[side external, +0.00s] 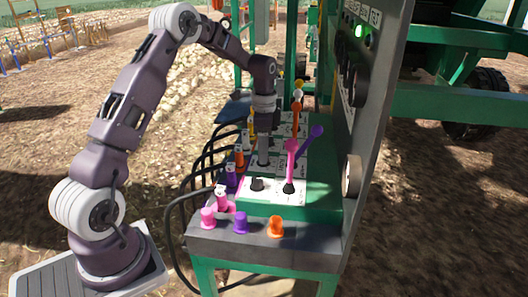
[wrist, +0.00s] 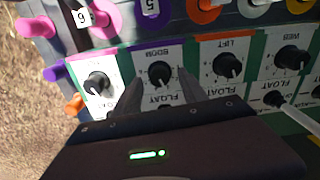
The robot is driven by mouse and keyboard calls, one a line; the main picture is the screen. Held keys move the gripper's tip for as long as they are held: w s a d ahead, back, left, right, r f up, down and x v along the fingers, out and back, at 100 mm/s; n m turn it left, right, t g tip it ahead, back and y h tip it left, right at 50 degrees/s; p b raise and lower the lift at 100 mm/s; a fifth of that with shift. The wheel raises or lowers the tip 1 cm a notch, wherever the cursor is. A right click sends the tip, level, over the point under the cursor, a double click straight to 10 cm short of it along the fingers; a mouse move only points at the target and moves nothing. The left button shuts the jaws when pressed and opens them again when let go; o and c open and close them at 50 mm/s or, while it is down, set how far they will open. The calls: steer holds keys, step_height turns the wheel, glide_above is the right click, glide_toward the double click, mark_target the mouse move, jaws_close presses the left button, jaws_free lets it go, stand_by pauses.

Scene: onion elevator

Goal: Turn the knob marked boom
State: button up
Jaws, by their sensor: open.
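The knob marked boom (wrist: 157,78) is a black round knob on a white label plate in the wrist view, with the word upside down above it. My gripper (wrist: 158,86) is open, with one finger to the left of this knob and one to the right. I cannot tell whether the fingers touch it. In the side external view my gripper (side external: 263,163) points down over the console's label plates, and the boom knob is hidden there or too small to make out.
Another black knob (wrist: 97,83) lies left of boom, and the lift knob (wrist: 227,66) and web knob (wrist: 289,58) lie to the right. A pink lever (side external: 290,160) with a purple one stands close by. A grey upright panel (side external: 368,100) rises on the right.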

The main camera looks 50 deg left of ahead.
steer(key=shift+f, duration=0.55)
jaws_close()
